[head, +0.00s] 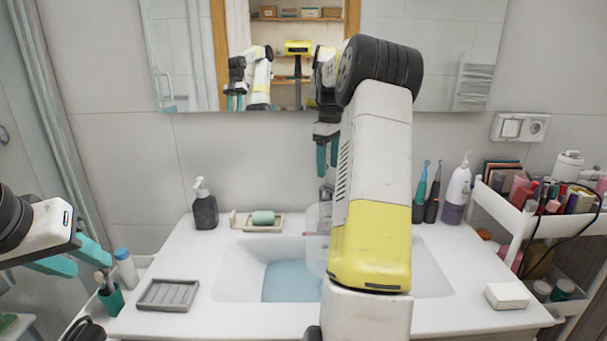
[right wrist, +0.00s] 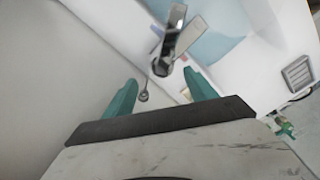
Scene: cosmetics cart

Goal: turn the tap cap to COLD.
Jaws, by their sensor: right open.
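The chrome tap (right wrist: 168,50) shows in the right wrist view, with its cap at the top and the basin behind it. In the head view only a sliver of the tap (head: 326,192) shows beside my right arm, which hides the rest. I cannot read the cap's marks or tell its setting. My right gripper (right wrist: 160,88) is open and empty, with its teal fingers apart and the tap beyond them, between their lines. In the head view that gripper (head: 327,155) points down above the tap. My left gripper (head: 75,258) is open and empty at the far left.
The white basin (head: 238,270) holds bluish water. A dark soap bottle (head: 205,208), a soap dish (head: 258,228) and a grey tray (head: 168,294) stand on the left. A crowded cart (head: 510,215) stands on the right. A mirror (head: 440,50) hangs behind.

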